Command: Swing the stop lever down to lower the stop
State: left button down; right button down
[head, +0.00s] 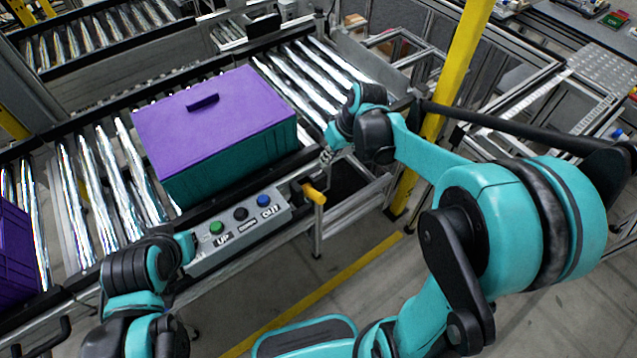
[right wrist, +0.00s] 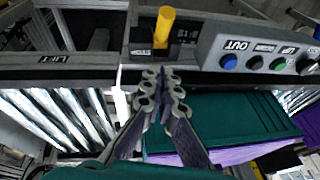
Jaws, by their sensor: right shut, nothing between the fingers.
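The stop lever has a yellow handle (head: 315,194) on a black mount at the conveyor's near side rail, right of the button panel. In the right wrist view the yellow handle (right wrist: 165,27) points away from the rollers, beside a small label that seems to read STOP. My right gripper (head: 326,156) is shut and empty, just behind the lever on the roller side. In the right wrist view its closed fingertips (right wrist: 161,76) point at the lever's mount, with a small gap visible. I cannot pick out the stop itself. My left arm is at lower left; its fingers are not visible.
A teal crate with a purple lid (head: 215,120) stands on the rollers left of my right gripper. The button panel (head: 240,231) with green, black and blue buttons sits beside the lever. A yellow post (head: 447,90) rises to the right. A LIFT label (right wrist: 57,59) marks the rail.

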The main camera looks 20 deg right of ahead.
jog(key=b, duration=0.4)
send_over(315, 192)
jog(key=w+d, duration=0.1)
notch_tip(315, 192, down, 10)
jog(key=shift+s+f, duration=0.25)
jog(key=shift+f, duration=0.25)
jog(key=shift+s+f, duration=0.25)
jog(key=shift+f, duration=0.2)
jog(key=shift+s+f+b, duration=0.4)
jog(key=shift+f+b, duration=0.05)
jog(key=shift+f, duration=0.05)
